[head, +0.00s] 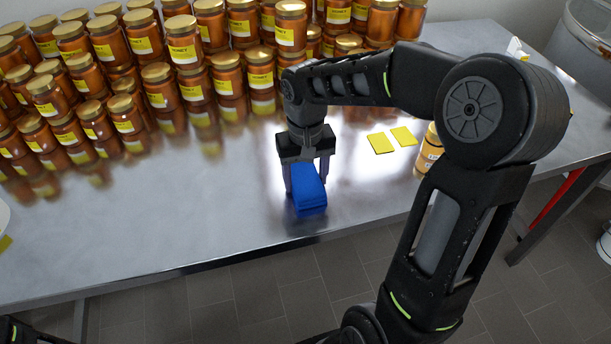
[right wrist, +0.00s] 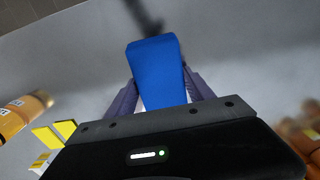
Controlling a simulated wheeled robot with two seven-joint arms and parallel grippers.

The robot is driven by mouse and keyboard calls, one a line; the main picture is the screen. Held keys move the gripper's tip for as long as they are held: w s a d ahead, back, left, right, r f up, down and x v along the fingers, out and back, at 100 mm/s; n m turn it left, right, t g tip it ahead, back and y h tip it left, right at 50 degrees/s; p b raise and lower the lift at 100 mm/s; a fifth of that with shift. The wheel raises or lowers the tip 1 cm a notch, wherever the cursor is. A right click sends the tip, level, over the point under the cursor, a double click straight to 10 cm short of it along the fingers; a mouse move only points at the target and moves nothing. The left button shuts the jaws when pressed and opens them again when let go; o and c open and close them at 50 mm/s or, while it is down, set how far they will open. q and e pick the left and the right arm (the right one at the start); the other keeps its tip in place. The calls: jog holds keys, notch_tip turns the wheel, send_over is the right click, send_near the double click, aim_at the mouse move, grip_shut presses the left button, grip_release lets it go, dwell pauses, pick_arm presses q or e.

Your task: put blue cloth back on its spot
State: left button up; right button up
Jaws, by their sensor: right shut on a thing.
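The blue cloth (head: 308,190) is a folded, bright blue block near the front edge of the metal table, in the middle of the head view. My right gripper (head: 306,181) points down and is shut on the cloth, with a finger on each side. In the right wrist view the cloth (right wrist: 156,72) sticks out between the two fingers (right wrist: 160,96). I cannot tell whether the cloth touches the table or hangs just above it. My left gripper is not in view; only a dark bit of my own body shows at the lower left.
Many honey jars (head: 184,55) stand stacked along the back of the metal table (head: 200,225). A metal drum (head: 585,38) is at the far right.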

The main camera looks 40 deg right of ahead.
aim_at(305, 178)
jog(key=o, duration=1.3)
jog(key=shift+f, duration=0.1)
notch_tip(305, 178, up, 12)
jog(key=shift+r+p, duration=0.2)
jog(key=shift+p, duration=0.1)
